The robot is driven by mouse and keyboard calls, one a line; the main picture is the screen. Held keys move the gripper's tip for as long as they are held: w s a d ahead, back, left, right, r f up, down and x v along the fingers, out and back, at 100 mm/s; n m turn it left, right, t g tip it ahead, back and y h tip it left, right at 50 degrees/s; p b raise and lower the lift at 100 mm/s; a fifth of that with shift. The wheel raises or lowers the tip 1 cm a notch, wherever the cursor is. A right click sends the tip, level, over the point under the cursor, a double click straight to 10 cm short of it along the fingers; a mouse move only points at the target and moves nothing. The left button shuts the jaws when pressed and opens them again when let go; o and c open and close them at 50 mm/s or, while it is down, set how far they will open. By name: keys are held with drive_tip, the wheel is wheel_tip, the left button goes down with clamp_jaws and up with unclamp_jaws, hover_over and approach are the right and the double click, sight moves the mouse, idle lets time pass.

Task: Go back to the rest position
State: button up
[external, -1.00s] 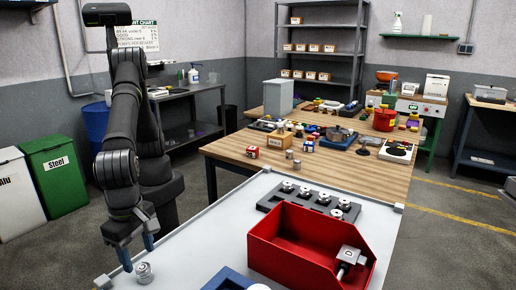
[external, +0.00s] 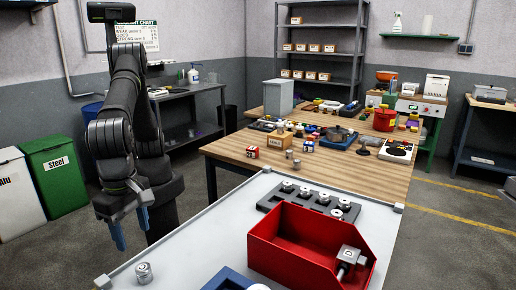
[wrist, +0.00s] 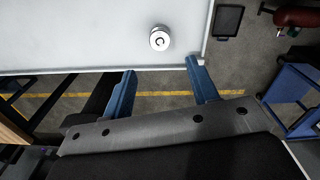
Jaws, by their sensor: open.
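My gripper (external: 131,230) has blue fingers and hangs beyond the left edge of the white table. In the wrist view my gripper (wrist: 162,82) is open, with nothing between its fingers. A small round metal part (external: 144,272) stands on the near left corner of the white table. It also shows in the wrist view (wrist: 160,38), ahead of the fingers and apart from them.
On the white table (external: 190,243) stand a red bin (external: 275,258) with a metal part in it, a grey block (external: 270,203) holding several metal parts, and a blue container (external: 228,279). A wooden bench (external: 235,150) with many items stands behind.

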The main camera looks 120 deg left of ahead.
sight(142, 267)
wheel_tip(142, 267, down, 11)
drive_tip(key=shift+f, duration=0.2)
wheel_tip(142, 267, up, 3)
drive_tip(key=shift+f, duration=0.15)
drive_tip(key=shift+r, duration=0.7)
